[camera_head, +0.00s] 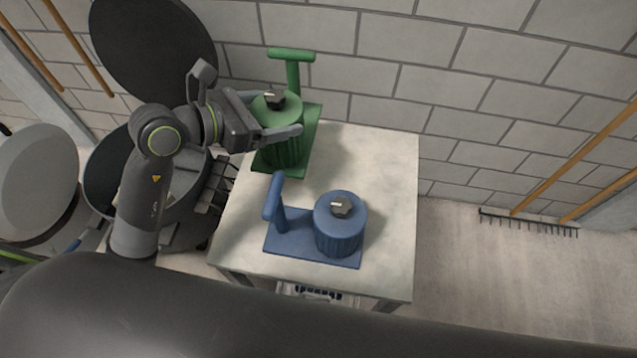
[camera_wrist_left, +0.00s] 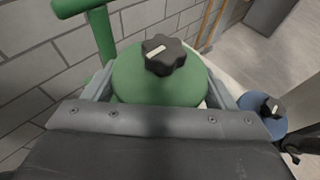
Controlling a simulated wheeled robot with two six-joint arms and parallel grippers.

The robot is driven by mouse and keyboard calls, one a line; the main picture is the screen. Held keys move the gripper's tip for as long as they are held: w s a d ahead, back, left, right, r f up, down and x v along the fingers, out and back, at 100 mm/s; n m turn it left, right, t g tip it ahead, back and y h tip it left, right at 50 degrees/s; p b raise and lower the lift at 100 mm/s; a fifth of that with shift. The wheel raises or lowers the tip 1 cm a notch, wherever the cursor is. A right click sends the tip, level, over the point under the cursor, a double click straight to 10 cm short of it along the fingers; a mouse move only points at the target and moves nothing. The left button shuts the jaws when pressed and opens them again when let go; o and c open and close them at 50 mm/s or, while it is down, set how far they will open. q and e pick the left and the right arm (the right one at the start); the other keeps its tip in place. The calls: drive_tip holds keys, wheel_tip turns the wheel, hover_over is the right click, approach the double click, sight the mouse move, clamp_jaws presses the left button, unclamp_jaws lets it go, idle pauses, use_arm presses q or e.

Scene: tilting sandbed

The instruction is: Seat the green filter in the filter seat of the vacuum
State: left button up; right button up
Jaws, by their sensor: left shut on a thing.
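The green filter (camera_head: 285,152) is a ribbed cylinder with a black knob on top, upright over the green stand (camera_head: 306,128) at the back of the table. My left gripper (camera_head: 280,114) is shut around its upper part, one finger on each side. In the left wrist view the filter's green top (camera_wrist_left: 150,85) sits between the fingers. I cannot tell whether its bottom touches the stand. A round grey vacuum drum (camera_head: 103,172) stands open left of the table, its dark lid (camera_head: 155,45) raised behind. My left arm hides part of it; the filter seat is not clear. My right gripper is not in view.
A blue filter (camera_head: 338,228) stands on a blue stand (camera_head: 290,246) at the table's front. The pale table (camera_head: 385,180) is clear on its right side. A block wall (camera_head: 440,85) is close behind. Another round container (camera_head: 38,175) stands at the far left.

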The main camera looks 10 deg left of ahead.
sight(278, 149)
use_arm(q)
wheel_tip(278, 149, down, 10)
drive_tip(key=shift+r, duration=0.25)
idle(0.3)
drive_tip(key=shift+f, duration=0.2)
drive_tip(key=o, duration=1.5)
drive_tip(key=shift+c, duration=0.2)
drive_tip(key=shift+s, duration=0.1)
drive_tip(key=shift+r, duration=0.15)
